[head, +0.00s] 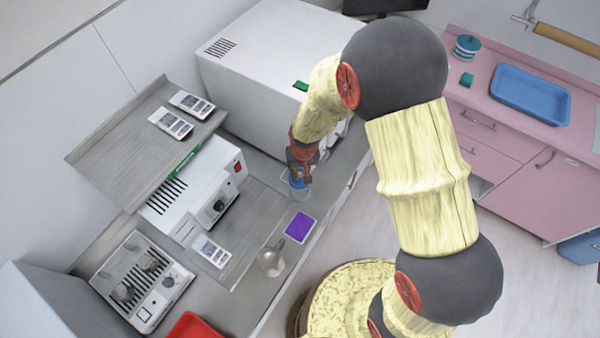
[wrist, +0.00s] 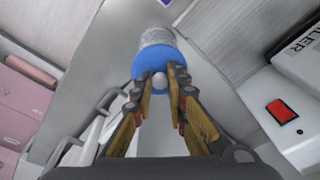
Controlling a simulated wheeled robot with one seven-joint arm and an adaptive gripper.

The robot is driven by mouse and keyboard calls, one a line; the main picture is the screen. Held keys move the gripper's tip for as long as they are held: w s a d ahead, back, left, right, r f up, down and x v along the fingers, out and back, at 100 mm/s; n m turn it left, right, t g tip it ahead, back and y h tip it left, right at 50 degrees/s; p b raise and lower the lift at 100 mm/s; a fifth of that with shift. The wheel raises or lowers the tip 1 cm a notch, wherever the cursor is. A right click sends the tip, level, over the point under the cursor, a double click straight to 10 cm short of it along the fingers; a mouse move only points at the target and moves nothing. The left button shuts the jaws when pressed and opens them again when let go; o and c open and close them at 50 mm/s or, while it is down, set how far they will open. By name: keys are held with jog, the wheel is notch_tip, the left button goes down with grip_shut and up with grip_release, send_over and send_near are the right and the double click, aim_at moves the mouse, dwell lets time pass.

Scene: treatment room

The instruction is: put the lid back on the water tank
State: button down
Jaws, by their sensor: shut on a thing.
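My gripper (wrist: 160,78) is shut on a blue lid (wrist: 147,60) with a pale round knob, its fingers on either side of the knob. A clear, ribbed round container (wrist: 158,38), which looks like the water tank, shows directly beyond the lid in the wrist view. In the head view, my gripper (head: 299,177) points down over the same blue and clear thing (head: 299,187) on the grey counter, between the two white machines. I cannot tell whether the lid rests on the container or is just above it.
A purple-topped pad (head: 299,227) and a glass jug (head: 271,260) stand nearby along the counter's front edge. A white machine (head: 210,185) with a red switch is at left, a large white box (head: 265,75) behind. A pink counter (head: 490,95) with a blue tray (head: 530,93) is at right.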

jog(key=c, duration=1.7)
grip_release()
jog(key=shift+o, duration=0.7)
jog(key=o, duration=0.3)
jog(key=shift+o, duration=0.2)
jog(key=shift+r, duration=0.1)
jog(key=shift+r+p, duration=2.05)
jog(key=shift+r, duration=1.4)
jog(key=shift+c, duration=0.5)
grip_shut()
